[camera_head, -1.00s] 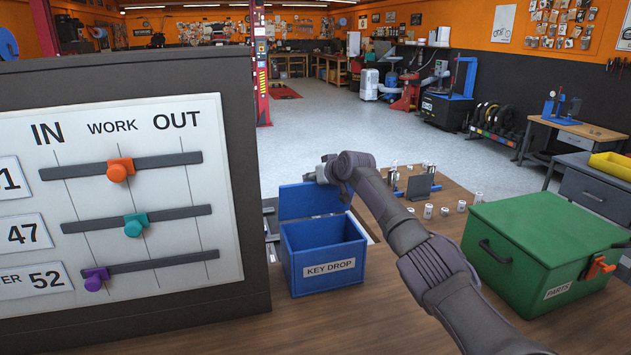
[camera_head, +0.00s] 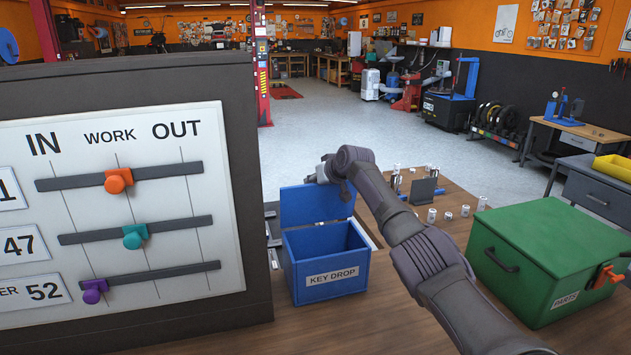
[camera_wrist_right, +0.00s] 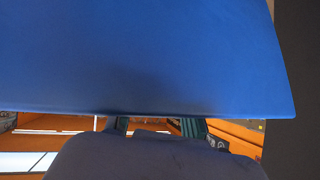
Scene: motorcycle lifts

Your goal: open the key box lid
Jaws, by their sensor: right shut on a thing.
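The blue key box (camera_head: 328,274), labelled KEY DROP, stands on the wooden bench right of the board. Its lid (camera_head: 312,207) is up, standing roughly upright at the back, and the box mouth is open. My right gripper (camera_head: 316,179) is at the lid's top edge, shut on it; the arm reaches in from the lower right. In the right wrist view the lid (camera_wrist_right: 140,55) fills the upper part, with the fingers (camera_wrist_right: 157,126) at its edge, partly hidden. My left gripper is not in view.
A board with sliders (camera_head: 125,200) stands close on the left. A green PARTS box (camera_head: 545,260) with an orange latch stands at right. Several small cylinders (camera_head: 448,214) and a dark upright plate (camera_head: 423,190) are behind my arm.

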